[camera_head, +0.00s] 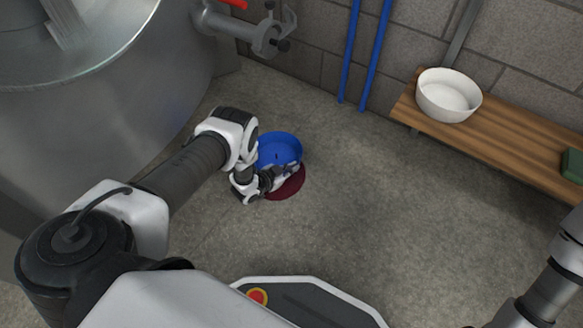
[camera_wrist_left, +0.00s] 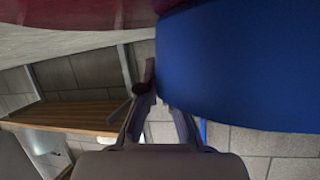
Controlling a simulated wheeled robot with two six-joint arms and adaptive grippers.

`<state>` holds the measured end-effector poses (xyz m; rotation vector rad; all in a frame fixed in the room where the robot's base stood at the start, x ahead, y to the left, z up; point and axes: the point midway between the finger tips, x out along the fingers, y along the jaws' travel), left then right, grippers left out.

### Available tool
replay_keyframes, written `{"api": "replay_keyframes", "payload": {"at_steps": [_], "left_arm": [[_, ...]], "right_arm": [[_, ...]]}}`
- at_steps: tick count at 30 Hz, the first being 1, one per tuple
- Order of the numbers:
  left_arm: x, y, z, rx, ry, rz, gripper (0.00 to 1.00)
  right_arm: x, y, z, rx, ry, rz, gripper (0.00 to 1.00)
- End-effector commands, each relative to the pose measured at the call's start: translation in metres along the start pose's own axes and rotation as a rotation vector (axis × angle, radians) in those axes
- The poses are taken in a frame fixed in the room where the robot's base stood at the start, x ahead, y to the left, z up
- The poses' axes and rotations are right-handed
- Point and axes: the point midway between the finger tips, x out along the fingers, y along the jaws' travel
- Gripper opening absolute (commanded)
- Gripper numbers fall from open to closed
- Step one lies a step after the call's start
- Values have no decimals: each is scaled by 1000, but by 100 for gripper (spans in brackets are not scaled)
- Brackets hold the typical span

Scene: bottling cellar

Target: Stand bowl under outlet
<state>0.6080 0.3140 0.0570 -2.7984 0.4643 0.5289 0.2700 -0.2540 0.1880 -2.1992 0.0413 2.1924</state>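The blue bowl (camera_head: 281,140) is upright beside a dark red puddle (camera_head: 287,187) on the floor. It also fills much of the left wrist view (camera_wrist_left: 240,65). My left gripper (camera_head: 277,172) is at the bowl's near wall. In the left wrist view its fingers (camera_wrist_left: 164,95) meet the rim, one beside the wall and one partly hidden behind it, so it looks shut on the rim. Whether the bowl touches the floor is hard to tell. The outlet (camera_head: 266,40) sticks out from the steel tank, above and left of the bowl. My right gripper is out of view.
The large steel tank (camera_head: 120,110) stands at the left. A wooden bench (camera_head: 500,140) along the wall carries a white bowl (camera_head: 447,108) and a green object (camera_head: 573,166). Blue pipes (camera_head: 373,60) run down the wall. The floor right of the puddle is clear.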

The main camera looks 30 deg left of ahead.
Motion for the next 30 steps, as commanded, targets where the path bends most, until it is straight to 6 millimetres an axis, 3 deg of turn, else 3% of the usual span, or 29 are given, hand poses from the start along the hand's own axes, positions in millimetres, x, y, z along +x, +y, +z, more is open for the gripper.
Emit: {"api": "replay_keyframes", "payload": {"at_steps": [21,24,30], "left_arm": [[5,2,12,6,1,-2,0],[5,2,13,6,0,-2,35],[5,2,14,7,0,-3,35]], "right_arm": [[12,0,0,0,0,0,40],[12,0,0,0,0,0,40],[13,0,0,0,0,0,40]]}}
